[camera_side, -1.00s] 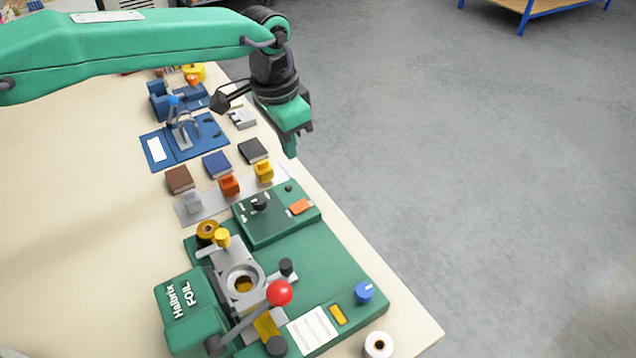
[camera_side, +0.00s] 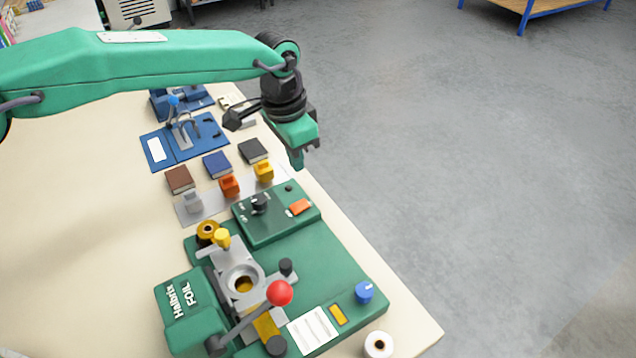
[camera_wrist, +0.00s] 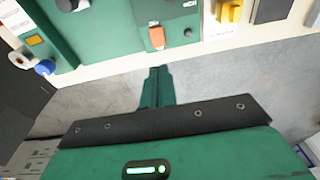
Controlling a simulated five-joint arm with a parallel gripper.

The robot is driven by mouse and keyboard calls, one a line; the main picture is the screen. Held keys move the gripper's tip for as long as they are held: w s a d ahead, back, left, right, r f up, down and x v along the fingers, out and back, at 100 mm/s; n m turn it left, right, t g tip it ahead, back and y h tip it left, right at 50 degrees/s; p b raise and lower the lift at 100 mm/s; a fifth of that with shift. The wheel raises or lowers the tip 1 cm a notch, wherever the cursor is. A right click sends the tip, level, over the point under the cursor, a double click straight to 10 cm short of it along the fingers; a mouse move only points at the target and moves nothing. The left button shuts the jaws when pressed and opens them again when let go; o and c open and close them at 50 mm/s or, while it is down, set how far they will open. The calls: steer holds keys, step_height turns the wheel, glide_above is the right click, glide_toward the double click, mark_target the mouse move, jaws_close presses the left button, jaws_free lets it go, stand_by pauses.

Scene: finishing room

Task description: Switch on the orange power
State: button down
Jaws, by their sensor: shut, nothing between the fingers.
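The orange power switch (camera_side: 300,207) is a rocker on the green control box (camera_side: 262,232) of the foil machine, at its right end. It also shows near the top middle of the wrist view (camera_wrist: 157,37). A black knob (camera_side: 259,202) and a small dark button (camera_side: 289,188) are on the same box. My gripper (camera_side: 299,165) is shut and empty. It hangs in the air, above and behind the switch in the side view, apart from it. In the wrist view the shut fingertips (camera_wrist: 158,70) point toward the switch with a gap between.
The foil machine has a red ball lever (camera_side: 279,293) and a blue knob (camera_side: 364,292). Orange (camera_side: 229,186) and yellow (camera_side: 264,171) blocks stand behind the box, near several small books. A blue fixture (camera_side: 185,143) lies farther back. Open floor is right of the table.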

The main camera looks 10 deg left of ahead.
mark_target(304, 203)
steer(key=f, duration=0.7)
steer(key=w+d+f, duration=0.1)
steer(key=f, duration=0.2)
steer(key=shift+f, duration=0.2)
steer(key=shift+f, duration=0.25)
steer(key=shift+s+a, duration=0.1)
steer(key=shift+s, duration=0.05)
steer(key=shift+s+a+r, duration=0.25)
steer(key=shift+s+a, duration=0.15)
steer(key=shift+a, duration=0.05)
steer(key=shift+r, duration=0.15)
stand_by(0.5)
step_height(304, 203, up, 14)
steer(key=s+a, duration=0.1)
steer(key=shift+f, duration=0.2)
stand_by(0.3)
